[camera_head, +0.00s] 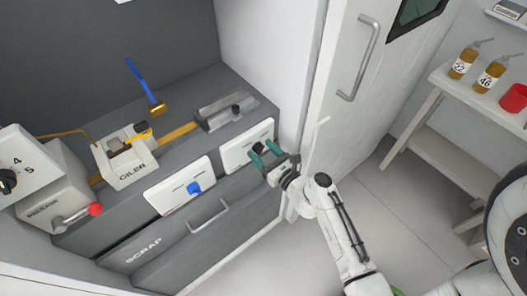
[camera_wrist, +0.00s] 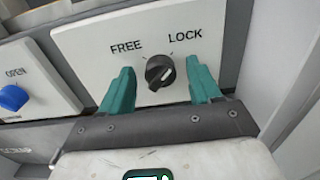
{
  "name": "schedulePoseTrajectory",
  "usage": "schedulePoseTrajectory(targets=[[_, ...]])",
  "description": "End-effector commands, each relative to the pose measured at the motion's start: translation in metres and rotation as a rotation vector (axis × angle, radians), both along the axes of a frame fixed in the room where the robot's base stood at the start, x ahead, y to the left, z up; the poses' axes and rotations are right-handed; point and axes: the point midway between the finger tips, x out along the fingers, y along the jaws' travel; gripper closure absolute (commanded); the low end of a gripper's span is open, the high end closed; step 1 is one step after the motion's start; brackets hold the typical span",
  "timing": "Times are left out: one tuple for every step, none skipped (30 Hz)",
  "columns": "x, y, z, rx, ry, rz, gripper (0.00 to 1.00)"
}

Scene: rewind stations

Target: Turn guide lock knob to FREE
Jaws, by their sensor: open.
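The guide lock knob (camera_wrist: 160,72) is a dark round knob on a white panel (camera_wrist: 88,52) marked FREE on the left and LOCK on the right. Its pale mark appears to slant up and right, toward the LOCK side. My gripper (camera_wrist: 161,82) is open, with one teal finger to the left of the knob and one to the right. Gaps show between fingers and knob in the wrist view; whether either finger touches it I cannot tell. In the head view my gripper (camera_head: 264,153) is at the right panel (camera_head: 233,156), and the fingers partly hide the knob.
A blue knob (camera_wrist: 13,98) marked OPEN is on the panel to the left. Below are the SCRAP drawer (camera_head: 150,262) and its handle (camera_head: 209,216). A white cabinet door (camera_head: 345,110) stands close on the right. A red-tipped lever (camera_head: 95,209) is at far left.

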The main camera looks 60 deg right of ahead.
Motion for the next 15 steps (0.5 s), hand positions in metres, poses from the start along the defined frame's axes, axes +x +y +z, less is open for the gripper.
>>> schedulePoseTrajectory(targets=[[-0.0001, 0.0000, 0.0000, 0.000, 0.000, 0.000, 0.37], [-0.0001, 0.0001, 0.0000, 0.000, 0.000, 0.000, 0.37], [-0.0001, 0.0001, 0.0000, 0.000, 0.000, 0.000, 0.39], [-0.0002, 0.0002, 0.0000, 0.000, 0.000, 0.000, 0.42], [-0.0002, 0.0001, 0.0000, 0.000, 0.000, 0.000, 0.45], [-0.0002, 0.0001, 0.0001, 0.000, 0.000, 0.000, 0.48], [-0.0002, 0.0001, 0.0001, 0.000, 0.000, 0.000, 0.51], [-0.0002, 0.0001, 0.0001, 0.000, 0.000, 0.000, 0.54], [-0.0002, 0.0001, 0.0001, 0.000, 0.000, 0.000, 0.58], [-0.0003, 0.0001, 0.0001, 0.000, 0.000, 0.000, 0.61], [-0.0003, 0.0001, 0.0001, 0.000, 0.000, 0.000, 0.64], [-0.0003, 0.0001, 0.0001, 0.000, 0.000, 0.000, 0.68], [-0.0003, 0.0001, 0.0001, 0.000, 0.000, 0.000, 0.71], [-0.0003, 0.0001, 0.0001, 0.000, 0.000, 0.000, 0.73], [-0.0003, 0.0001, 0.0001, 0.000, 0.000, 0.000, 0.77]])
